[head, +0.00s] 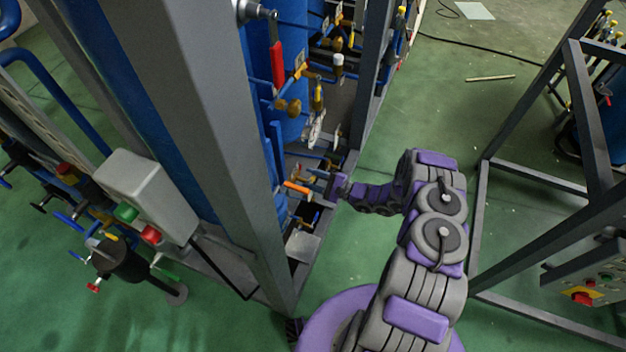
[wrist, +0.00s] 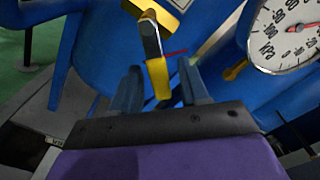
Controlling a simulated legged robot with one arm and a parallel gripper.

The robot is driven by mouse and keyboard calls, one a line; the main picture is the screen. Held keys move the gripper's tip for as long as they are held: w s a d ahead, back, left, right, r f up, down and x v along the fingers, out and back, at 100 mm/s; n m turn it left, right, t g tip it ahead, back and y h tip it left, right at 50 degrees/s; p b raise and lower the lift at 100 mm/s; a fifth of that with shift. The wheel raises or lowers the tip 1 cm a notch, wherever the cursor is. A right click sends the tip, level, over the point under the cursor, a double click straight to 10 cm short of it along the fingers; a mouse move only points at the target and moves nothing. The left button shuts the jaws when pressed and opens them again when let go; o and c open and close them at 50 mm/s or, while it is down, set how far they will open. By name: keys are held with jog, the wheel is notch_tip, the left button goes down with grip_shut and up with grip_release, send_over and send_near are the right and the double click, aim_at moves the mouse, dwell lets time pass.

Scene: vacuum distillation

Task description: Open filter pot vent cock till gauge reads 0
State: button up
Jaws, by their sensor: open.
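My gripper (wrist: 160,88) is open in the wrist view, with one finger on each side of a yellow-tipped grey lever (wrist: 157,76). The lever hangs between the fingers from a yellow-brass fitting (wrist: 152,12); I cannot tell whether either finger touches it. This looks like the vent cock, but no label is readable. A round white gauge (wrist: 287,38) marked kPa is at the upper right, partly cut off. Its needle has a red part; the exact reading is not clear. In the head view my gripper (head: 334,188) reaches left into the frame beside low pipework, its fingertips hard to see.
A grey steel post (head: 215,130) stands left of my arm. A red-handled valve (head: 276,63) and an orange handle (head: 298,187) are on the pipework. A grey button box (head: 148,185) is at the left. Another frame (head: 590,100) stands at the right, with green floor (head: 430,115) between.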

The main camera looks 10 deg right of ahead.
jog(key=shift+c, duration=0.2)
grip_shut()
dwell(0.5)
